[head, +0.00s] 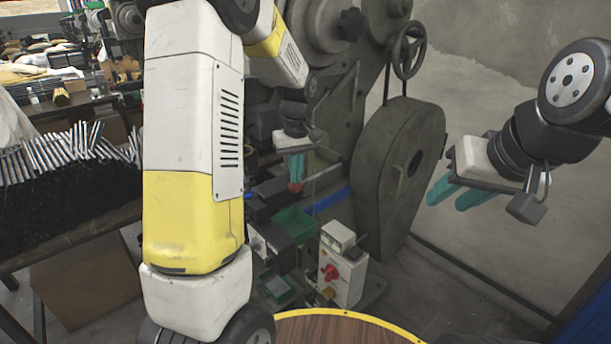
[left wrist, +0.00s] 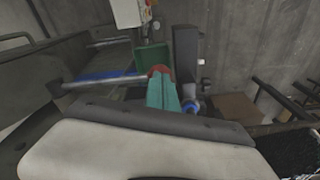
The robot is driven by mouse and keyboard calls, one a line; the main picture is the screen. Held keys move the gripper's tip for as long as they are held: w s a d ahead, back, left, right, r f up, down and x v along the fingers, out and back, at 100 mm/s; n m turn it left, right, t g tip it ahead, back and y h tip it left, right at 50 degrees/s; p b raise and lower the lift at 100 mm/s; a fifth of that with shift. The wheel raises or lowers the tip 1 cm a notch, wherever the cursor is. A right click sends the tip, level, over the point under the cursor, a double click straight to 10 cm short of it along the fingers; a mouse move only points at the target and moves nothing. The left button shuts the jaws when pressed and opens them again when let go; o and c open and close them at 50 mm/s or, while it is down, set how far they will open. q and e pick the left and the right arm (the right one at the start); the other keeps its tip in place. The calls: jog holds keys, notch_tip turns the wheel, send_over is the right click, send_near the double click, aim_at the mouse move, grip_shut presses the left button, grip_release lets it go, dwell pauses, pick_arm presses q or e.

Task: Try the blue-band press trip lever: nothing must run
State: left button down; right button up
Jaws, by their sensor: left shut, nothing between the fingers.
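The trip lever is a thin metal rod (head: 324,174) with a red ball (head: 295,187) at its end, on the press with the blue band (head: 334,199). My left gripper (head: 296,178) has its teal fingers shut, with the tips right at the red ball. In the left wrist view, the ball (left wrist: 160,70) shows just past the fingertips (left wrist: 162,82), and the rod (left wrist: 105,81) runs left from it. I cannot tell whether the tips touch the ball. My right gripper (head: 443,203) is open and empty, apart from the press at the right.
The press has a large dark wheel guard (head: 400,170) and a handwheel (head: 408,50). A control box (head: 342,274) with a red switch stands below, near a green bin (head: 293,224). A bench of metal rods (head: 70,155) is at left. Floor is free at right.

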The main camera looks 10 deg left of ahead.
aim_at(296, 187)
pick_arm(q)
jog(key=shift+f, duration=2.25)
jog(key=s, duration=0.1)
jog(key=s+d+r, duration=0.1)
jog(key=shift+s+d, duration=0.3)
jog(key=shift+s, duration=0.05)
notch_tip(296, 187, up, 8)
jog(key=shift+s+d, duration=0.2)
jog(key=shift+s, duration=0.1)
